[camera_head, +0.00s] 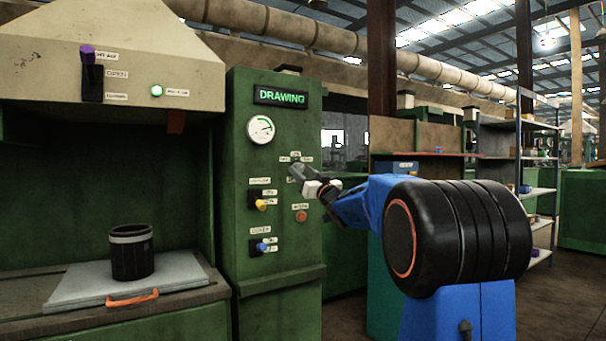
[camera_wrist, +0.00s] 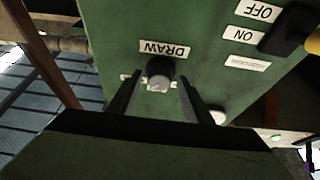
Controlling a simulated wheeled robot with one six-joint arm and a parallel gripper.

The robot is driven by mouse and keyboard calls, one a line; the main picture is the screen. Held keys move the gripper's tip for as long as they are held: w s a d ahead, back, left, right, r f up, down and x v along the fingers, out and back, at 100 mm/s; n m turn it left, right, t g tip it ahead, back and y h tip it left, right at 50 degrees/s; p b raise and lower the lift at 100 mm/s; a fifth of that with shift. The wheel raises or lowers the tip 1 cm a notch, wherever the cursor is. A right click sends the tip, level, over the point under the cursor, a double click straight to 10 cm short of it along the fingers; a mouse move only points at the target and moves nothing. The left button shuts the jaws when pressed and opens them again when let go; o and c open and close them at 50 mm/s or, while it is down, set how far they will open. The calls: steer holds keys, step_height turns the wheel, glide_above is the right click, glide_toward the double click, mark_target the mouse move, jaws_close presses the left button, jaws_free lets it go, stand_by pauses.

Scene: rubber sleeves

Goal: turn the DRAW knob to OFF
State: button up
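In the wrist view the DRAW knob (camera_wrist: 160,70) is a round dark knob with a light grey front part, on the green panel beside the DRAW label (camera_wrist: 165,50). The label appears upside down there. My gripper (camera_wrist: 160,98) is open, with one dark finger on each side of the knob and a gap to each. In the head view my gripper (camera_head: 305,178) reaches the panel and covers most of the knob. Small white labels (camera_head: 296,155) show just above it, too small to read. Which position the knob points to I cannot tell.
The green DRAWING cabinet (camera_head: 285,260) carries a gauge (camera_head: 260,130), a yellow-tipped switch (camera_head: 260,204), a blue-tipped switch (camera_head: 261,246) and a red button (camera_head: 300,216). A black sleeve (camera_head: 131,255) stands on a grey plate (camera_head: 75,287) at left. Shelves (camera_head: 540,192) stand at right.

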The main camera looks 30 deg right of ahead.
steer(key=c, duration=0.8)
steer(key=shift+d+n, duration=0.1)
steer(key=shift+n, duration=0.3)
steer(key=n+y, duration=0.2)
steer(key=n, duration=0.1)
steer(key=shift+d+n, duration=0.2)
steer(key=shift+n, duration=0.1)
steer(key=n+g+y, duration=0.1)
steer(key=n, duration=0.2)
steer(key=n+y, duration=0.2)
steer(key=n, duration=0.1)
steer(key=shift+d+r+g, duration=0.1)
steer(key=shift+d+g, duration=0.1)
steer(key=shift+g, duration=0.2)
steer(key=n, duration=0.2)
steer(key=n+g+y, duration=0.1)
steer(key=n, duration=0.1)
steer(key=n+g+y, duration=0.1)
steer(key=n, duration=0.2)
steer(key=shift+d+r, duration=0.15)
steer(key=shift+r, duration=0.1)
steer(key=n+g, duration=0.1)
steer(key=n, duration=0.1)
steer(key=n+g, duration=0.1)
steer(key=n, duration=0.1)
steer(key=shift+r+n, duration=0.2)
steer(key=shift+n, duration=0.2)
steer(key=shift+h, duration=0.3)
